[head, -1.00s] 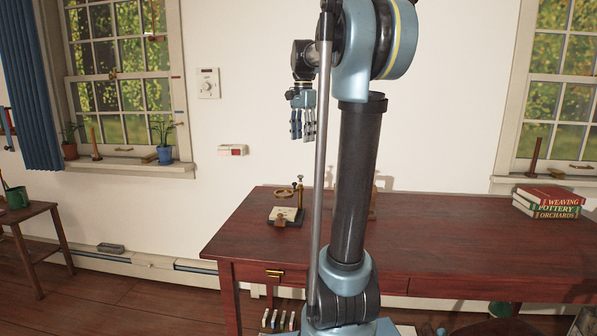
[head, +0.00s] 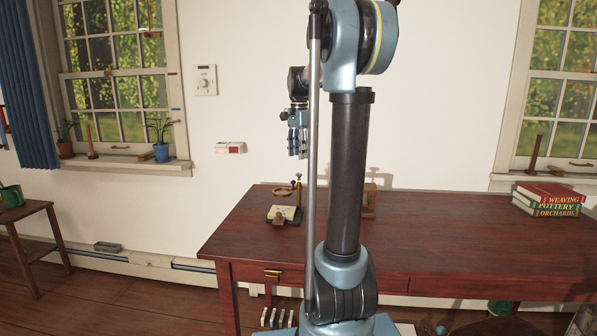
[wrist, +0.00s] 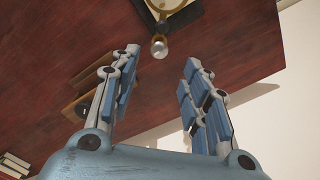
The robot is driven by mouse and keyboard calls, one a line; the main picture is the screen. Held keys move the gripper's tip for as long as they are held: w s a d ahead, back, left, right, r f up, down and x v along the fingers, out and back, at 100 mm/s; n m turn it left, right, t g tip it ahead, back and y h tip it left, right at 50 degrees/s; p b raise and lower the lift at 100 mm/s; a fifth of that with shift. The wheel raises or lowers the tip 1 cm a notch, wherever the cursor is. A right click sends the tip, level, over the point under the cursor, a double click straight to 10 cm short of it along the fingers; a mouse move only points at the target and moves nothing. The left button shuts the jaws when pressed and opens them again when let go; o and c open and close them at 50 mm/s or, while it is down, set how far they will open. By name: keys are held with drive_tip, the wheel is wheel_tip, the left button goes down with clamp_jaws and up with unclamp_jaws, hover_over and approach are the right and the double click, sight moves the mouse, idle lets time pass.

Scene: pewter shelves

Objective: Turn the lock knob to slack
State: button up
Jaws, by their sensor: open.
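A small stand with a brass ring (head: 283,191) and a dark base (head: 292,222) is on the left part of the desk. A thin upright post (head: 299,194) rises at its right, with a small knob at the top (head: 298,177). In the wrist view a round pale metal knob (wrist: 160,48) shows at the top middle, beyond and between my fingertips, with part of the ring (wrist: 186,12) cut off by the edge. I cannot tell the knob's setting. My gripper (head: 297,156) is open and empty above the post, fingers down and apart from it.
The reddish desk (head: 460,232) is mostly bare. A wooden item (head: 369,200) stands partly behind my arm. Stacked books (head: 548,201) lie at the right end. A wall with a dial plate (head: 205,80) and a red-white box (head: 230,147) is behind.

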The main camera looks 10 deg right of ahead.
sight(299, 173)
wheel_tip(299, 173, down, 7)
drive_tip(key=shift+f, duration=0.15)
idle(0.4)
clamp_jaws()
